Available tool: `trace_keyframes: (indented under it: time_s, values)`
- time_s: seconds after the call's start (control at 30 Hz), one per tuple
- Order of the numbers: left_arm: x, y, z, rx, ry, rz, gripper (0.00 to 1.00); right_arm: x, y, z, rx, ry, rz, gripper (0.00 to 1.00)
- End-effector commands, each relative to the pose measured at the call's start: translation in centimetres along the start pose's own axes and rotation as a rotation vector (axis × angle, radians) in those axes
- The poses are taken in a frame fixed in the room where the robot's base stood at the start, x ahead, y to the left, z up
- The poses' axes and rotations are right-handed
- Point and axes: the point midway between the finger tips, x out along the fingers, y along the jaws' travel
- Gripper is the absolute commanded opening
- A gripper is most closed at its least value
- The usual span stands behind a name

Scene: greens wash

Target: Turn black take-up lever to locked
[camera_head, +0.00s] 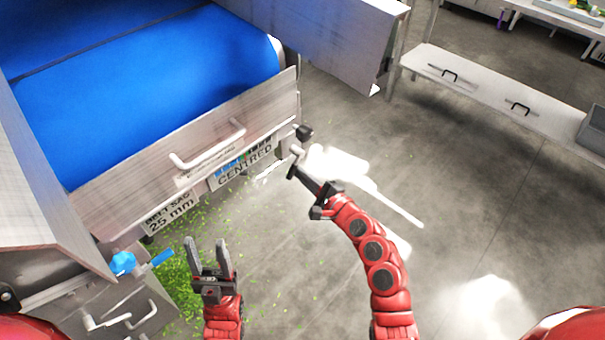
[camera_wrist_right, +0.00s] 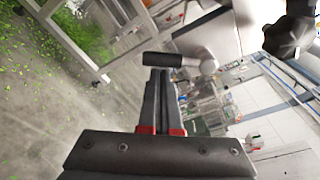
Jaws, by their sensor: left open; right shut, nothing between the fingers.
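The take-up lever has a grey hub and a short black grip (camera_head: 291,171), at the right end of the conveyor's front in the head view. In the right wrist view its black grip (camera_wrist_right: 168,59) lies crosswise just ahead of the fingertips, with the grey hub to its right. My right gripper (camera_head: 300,175) is shut and empty, its tips at or very near the grip; I cannot tell whether they touch. It also shows in the right wrist view (camera_wrist_right: 160,74). My left gripper (camera_head: 206,242) is open and empty, low in front of the conveyor, away from the lever.
A black knob (camera_head: 304,132) sits just beyond the lever. The conveyor has a blue belt (camera_head: 150,90), a front handle (camera_head: 208,147) and signs reading "CENTRED" (camera_head: 245,168) and "BELT SAG 25 mm" (camera_head: 172,211). A blue valve handle (camera_head: 123,263) is at left. Open floor lies right.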

Motion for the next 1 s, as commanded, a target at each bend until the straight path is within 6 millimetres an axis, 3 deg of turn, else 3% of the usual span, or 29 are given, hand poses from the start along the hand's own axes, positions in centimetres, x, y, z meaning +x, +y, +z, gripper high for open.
trace_keyframes:
  time_s: [1.0]
  values:
    - [3.4,-0.2,-0.6,0.0,0.0,0.0,0.5,-0.1,0.1,0.9,0.141,0.0,0.02,0.0]
